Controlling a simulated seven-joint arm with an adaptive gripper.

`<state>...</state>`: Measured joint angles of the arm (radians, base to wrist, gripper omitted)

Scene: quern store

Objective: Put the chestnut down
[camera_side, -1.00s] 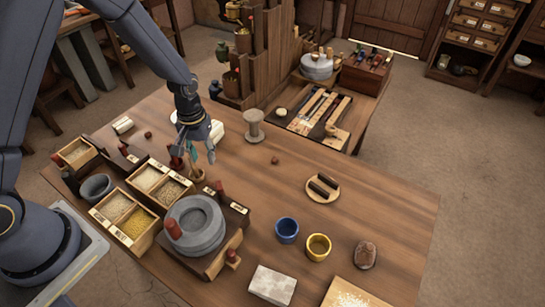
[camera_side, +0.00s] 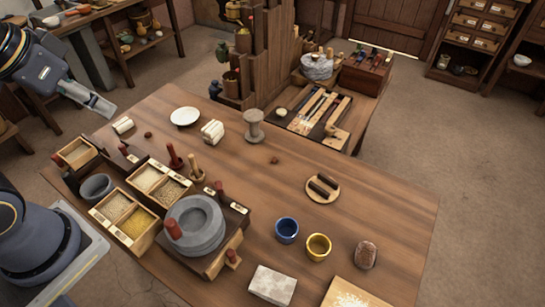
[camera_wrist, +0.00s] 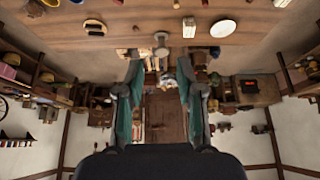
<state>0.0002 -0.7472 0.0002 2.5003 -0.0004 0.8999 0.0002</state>
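Two small brown round things that look like chestnuts lie on the wooden table (camera_side: 365,200). One chestnut (camera_side: 275,160) is near the middle, in front of the grey spool-shaped stand (camera_side: 254,125). The other chestnut (camera_side: 148,134) is at the far left, near the white plate (camera_side: 185,116). My gripper (camera_side: 104,106) is up off the table's left end, away from both. In the wrist view my gripper (camera_wrist: 160,78) has its two teal-sided fingers spread apart, with nothing between them. One chestnut (camera_wrist: 176,4) shows small at the top edge of that view.
A stone quern (camera_side: 195,225), grain boxes (camera_side: 138,222) and upright pegs stand at the table's front left. A blue cup (camera_side: 287,230), a yellow cup (camera_side: 318,246) and a round board (camera_side: 322,190) with dark rolls are to the right.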

